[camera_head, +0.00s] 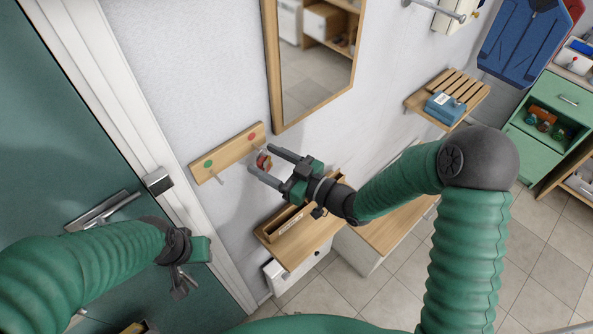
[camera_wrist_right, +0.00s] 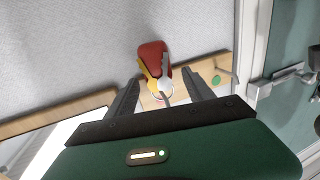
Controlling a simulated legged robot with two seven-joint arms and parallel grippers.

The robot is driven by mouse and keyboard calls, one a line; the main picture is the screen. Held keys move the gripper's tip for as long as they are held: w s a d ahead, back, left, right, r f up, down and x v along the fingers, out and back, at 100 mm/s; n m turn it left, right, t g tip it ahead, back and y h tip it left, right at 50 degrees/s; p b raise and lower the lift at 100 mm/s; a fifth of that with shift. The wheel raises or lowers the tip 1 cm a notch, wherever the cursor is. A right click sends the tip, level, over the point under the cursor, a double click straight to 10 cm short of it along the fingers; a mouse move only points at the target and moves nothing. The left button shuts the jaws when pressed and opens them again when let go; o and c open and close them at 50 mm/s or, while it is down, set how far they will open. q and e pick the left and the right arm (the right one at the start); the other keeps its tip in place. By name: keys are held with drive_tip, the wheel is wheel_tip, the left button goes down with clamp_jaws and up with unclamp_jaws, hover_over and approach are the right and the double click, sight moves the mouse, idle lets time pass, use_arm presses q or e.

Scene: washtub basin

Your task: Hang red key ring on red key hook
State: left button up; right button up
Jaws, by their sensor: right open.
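The wooden key board (camera_head: 228,154) is on the wall, with a green marker (camera_head: 208,164) and a red marker (camera_head: 252,137). The red key ring (camera_head: 263,161) is just below the red marker; in the right wrist view its red tag (camera_wrist_right: 152,56), yellow key and metal ring are in front of the board. I cannot tell whether the ring sits on the hook, which is hidden. My right gripper (camera_head: 261,158) is open, with one finger on each side of the key ring and visible gaps. My left gripper (camera_head: 182,286) points down near the door; its jaw opening is unclear.
A mirror (camera_head: 269,70) hangs right of the board. Below are a wooden tray (camera_head: 270,233) and a cabinet top (camera_head: 305,245). The green door (camera_head: 60,120) with its handle is at left. A slatted shelf (camera_head: 470,86) is at right.

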drive_tip(key=shift+s+d, duration=0.15)
drive_tip(key=shift+d, duration=0.15)
drive_tip(key=b+v, duration=0.5)
drive_tip(key=v, duration=1.1)
drive_tip(key=w+d+f+m+g+h+b, duration=0.1)
drive_tip(key=w+d+f+m+h+b, duration=0.2)
drive_tip(key=f+h, duration=0.4)
drive_tip(key=w+d+f+m+h+b, duration=0.2)
drive_tip(key=d+f+h+b, duration=0.25)
drive_tip(key=f, duration=0.45)
drive_tip(key=s+f+m+g+h+b, duration=0.1)
drive_tip(key=s+f+m+g, duration=0.1)
drive_tip(key=s+f+g, duration=0.2)
drive_tip(key=s+f+m+g+h+b, duration=0.1)
drive_tip(key=s+f+m+g+b, duration=0.1)
drive_tip(key=s, duration=0.7)
wheel_tip(320, 180, down, 3)
drive_tip(key=shift+r+m+g, duration=0.2)
drive_tip(key=shift+m+g, duration=0.4)
drive_tip(key=shift+g, duration=0.3)
drive_tip(key=shift+s+h, duration=0.1)
drive_tip(key=shift+h, duration=0.15)
